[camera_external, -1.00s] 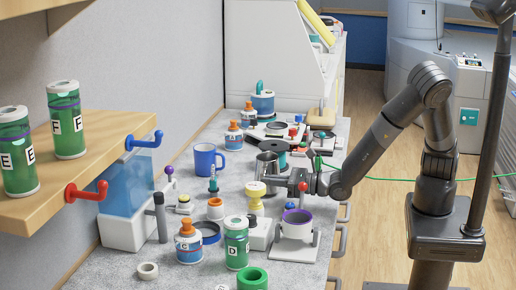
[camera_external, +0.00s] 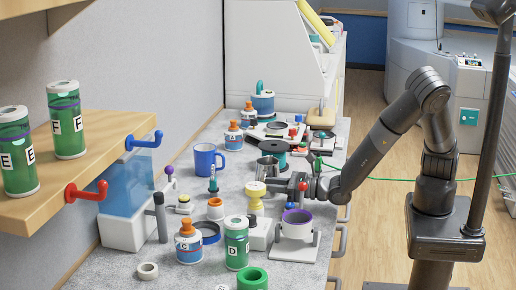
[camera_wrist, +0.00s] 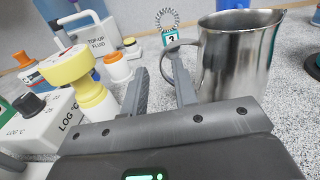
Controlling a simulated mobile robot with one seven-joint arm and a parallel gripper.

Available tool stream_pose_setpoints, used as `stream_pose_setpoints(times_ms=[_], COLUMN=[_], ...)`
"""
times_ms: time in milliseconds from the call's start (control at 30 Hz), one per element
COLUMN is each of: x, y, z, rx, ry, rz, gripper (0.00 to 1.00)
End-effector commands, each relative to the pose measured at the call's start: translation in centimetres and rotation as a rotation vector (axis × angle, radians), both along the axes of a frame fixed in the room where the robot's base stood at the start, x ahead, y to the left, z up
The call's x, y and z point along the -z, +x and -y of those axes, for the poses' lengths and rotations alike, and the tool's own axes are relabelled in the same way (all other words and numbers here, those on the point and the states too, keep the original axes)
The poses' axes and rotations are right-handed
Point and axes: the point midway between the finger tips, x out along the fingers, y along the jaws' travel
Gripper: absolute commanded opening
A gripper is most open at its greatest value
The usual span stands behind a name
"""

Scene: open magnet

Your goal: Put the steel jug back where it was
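The steel jug (camera_external: 268,168) stands upright on the grey speckled bench, behind my gripper in the external view. It fills the right of the wrist view (camera_wrist: 236,60), with its handle to the left. My gripper (camera_external: 270,185) is low over the bench in front of the jug. In the wrist view my gripper (camera_wrist: 157,64) has its fingers apart. Its right finger overlaps the handle in the picture; I cannot tell whether they touch. The jug's foot is partly hidden by my gripper.
A yellow-topped bottle (camera_wrist: 80,75) and a white LOG box (camera_wrist: 60,118) stand left of my fingers. A purple-rimmed cup on a stand (camera_external: 298,222) is in front of my gripper. A blue mug (camera_external: 206,160) stands left.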

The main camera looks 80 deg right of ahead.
Motion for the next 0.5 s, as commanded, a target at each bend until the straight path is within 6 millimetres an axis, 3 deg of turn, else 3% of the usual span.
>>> stream_pose_setpoints(times_ms=[200,500], x=[-0.4,-0.3], y=[-0.1,-5.2], z=[-0.1,0.0], rx=[-0.001,-0.002], ry=[0.001,0.002], rz=[0.000,-0.002], gripper=[0.26,0.26])
